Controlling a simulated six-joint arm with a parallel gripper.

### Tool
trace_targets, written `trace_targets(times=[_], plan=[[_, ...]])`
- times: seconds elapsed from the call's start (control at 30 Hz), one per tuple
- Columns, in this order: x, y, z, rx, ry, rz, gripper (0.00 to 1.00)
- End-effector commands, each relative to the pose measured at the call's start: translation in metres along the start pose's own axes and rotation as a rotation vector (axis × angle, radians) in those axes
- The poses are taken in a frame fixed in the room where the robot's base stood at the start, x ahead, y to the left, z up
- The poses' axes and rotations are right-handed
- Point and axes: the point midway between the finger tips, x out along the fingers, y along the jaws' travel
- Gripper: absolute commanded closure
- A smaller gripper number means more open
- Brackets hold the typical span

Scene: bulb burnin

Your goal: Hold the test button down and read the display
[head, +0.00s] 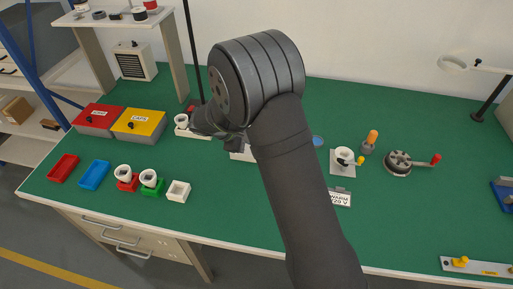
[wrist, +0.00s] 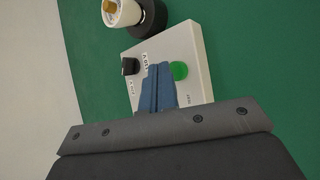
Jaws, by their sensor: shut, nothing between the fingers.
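In the wrist view a white box (wrist: 200,92) carries a round green button (wrist: 179,70), a black knob (wrist: 130,66) and small printed labels. My gripper (wrist: 158,68) is shut and empty, its blue fingers over the box between the knob and the button. The fingertips appear beside the green button; I cannot tell whether they touch the box. No lit display or reading can be made out; the fingers cover part of the box face. In the head view my arm hides much of the area around the gripper.
A white and black round piece with a gold top (wrist: 118,12) stands by the box. In the head view, a red case (head: 98,121) and yellow case (head: 138,125) stand left, with red (head: 63,168) and blue (head: 94,175) trays before them. A cranked wheel (head: 398,163) stands right.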

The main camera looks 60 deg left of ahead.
Motion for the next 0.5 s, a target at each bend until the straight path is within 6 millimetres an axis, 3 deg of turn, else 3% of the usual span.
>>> trace_targets(times=[0.5], plan=[[0.0046,-0.0034,-0.0033,0.000,0.000,0.000,1.00]])
